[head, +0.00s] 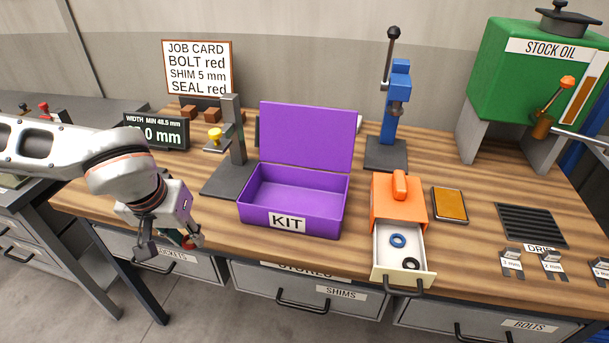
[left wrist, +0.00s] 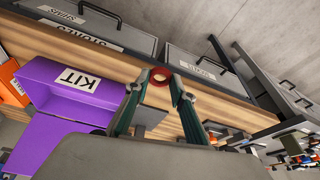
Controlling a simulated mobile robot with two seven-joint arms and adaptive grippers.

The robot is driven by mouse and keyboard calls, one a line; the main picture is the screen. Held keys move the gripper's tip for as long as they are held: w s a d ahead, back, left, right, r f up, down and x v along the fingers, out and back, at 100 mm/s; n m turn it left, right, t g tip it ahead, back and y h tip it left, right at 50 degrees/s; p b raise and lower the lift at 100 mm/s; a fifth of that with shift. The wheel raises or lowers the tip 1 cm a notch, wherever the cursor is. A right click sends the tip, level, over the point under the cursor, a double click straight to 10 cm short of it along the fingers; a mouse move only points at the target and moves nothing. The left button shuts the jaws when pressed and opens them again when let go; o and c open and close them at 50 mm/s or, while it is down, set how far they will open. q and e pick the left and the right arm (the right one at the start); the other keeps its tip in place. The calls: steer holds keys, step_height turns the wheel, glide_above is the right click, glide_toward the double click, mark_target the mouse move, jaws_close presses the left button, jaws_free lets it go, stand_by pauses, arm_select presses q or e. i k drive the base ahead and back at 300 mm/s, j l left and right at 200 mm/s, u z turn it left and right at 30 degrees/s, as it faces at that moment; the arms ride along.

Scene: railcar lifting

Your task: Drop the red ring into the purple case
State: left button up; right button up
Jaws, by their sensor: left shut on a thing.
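The purple case (head: 325,218) stands open on the bench with its lid tilted up at the back and a KIT label on its front. Its inside looks empty. It also shows at the left of the left wrist view (left wrist: 55,128). The red ring (left wrist: 159,77) is held between the fingertips of my left gripper (left wrist: 158,82). In the head view my left gripper (head: 172,243) hangs in front of the bench edge, left of the case. The ring is mostly hidden by the gripper there. My right gripper is in neither view.
Right of the case is an orange box (head: 395,207) with an open drawer (head: 385,262) holding a blue ring and a black ring. A stand with a dark base (head: 226,183) is close left of the case. A blue press (head: 398,90) stands behind right.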

mark_target(289, 207)
steer(key=j+z, duration=0.75)
steer(key=j, duration=0.25)
steer(key=k+j+z, duration=0.15)
steer(key=j+z, duration=0.8)
steer(key=j, duration=0.15)
steer(key=i+j+z, duration=0.2)
steer(key=j+z, duration=0.15)
steer(key=i, duration=0.35)
